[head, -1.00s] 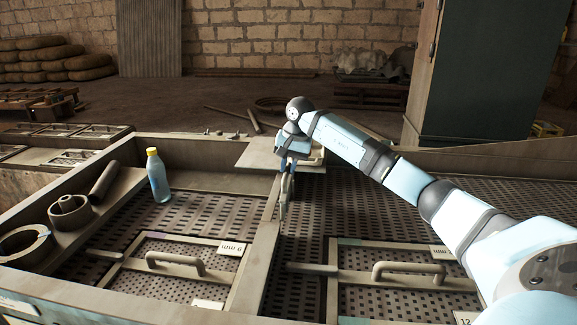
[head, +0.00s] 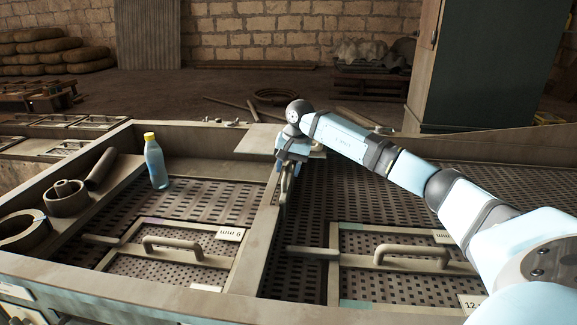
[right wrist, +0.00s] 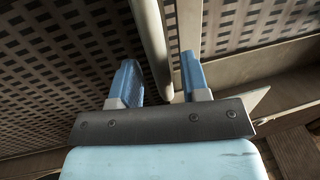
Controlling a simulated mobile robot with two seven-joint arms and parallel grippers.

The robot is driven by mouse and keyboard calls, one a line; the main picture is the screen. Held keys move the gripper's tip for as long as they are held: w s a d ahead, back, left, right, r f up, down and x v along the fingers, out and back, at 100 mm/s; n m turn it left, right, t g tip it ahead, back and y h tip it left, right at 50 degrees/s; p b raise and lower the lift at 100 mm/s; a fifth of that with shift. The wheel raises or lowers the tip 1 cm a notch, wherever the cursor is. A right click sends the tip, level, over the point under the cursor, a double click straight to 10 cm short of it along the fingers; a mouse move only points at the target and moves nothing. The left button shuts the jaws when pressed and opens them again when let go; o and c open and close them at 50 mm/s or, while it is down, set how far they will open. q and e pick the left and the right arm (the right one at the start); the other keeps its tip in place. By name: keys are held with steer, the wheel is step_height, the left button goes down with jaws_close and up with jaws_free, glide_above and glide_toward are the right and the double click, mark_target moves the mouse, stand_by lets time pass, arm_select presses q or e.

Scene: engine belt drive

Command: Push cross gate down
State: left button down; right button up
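A pale flat plate (head: 257,142) lies at the far end of the divider between the two perforated bays; I cannot tell for certain whether it is the cross gate. My right gripper (head: 284,190) points down at the divider, just on the near side of the plate, and partly hides it. In the right wrist view the two blue fingers of this gripper (right wrist: 160,85) stand apart. A rounded pale bar (right wrist: 151,45) and the divider's edge (right wrist: 179,25) run between or just beyond them; contact cannot be made out. My left gripper is not in view.
A bottle with a yellow cap (head: 156,163) stands in the left bay. Metal rings (head: 67,197) lie on the left ledge. Handled panels (head: 170,247) (head: 395,270) lie in both bays. A dark green cabinet (head: 490,70) stands at the back right.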

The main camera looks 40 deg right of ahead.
steer(key=shift+r, duration=0.1)
step_height(320, 180, up, 14)
steer(key=s+d+b, duration=0.1)
steer(key=s, duration=0.1)
steer(key=shift+d+f+b, duration=0.25)
steer(key=shift+d+b, duration=0.05)
steer(key=shift+d, duration=0.1)
stand_by(0.4)
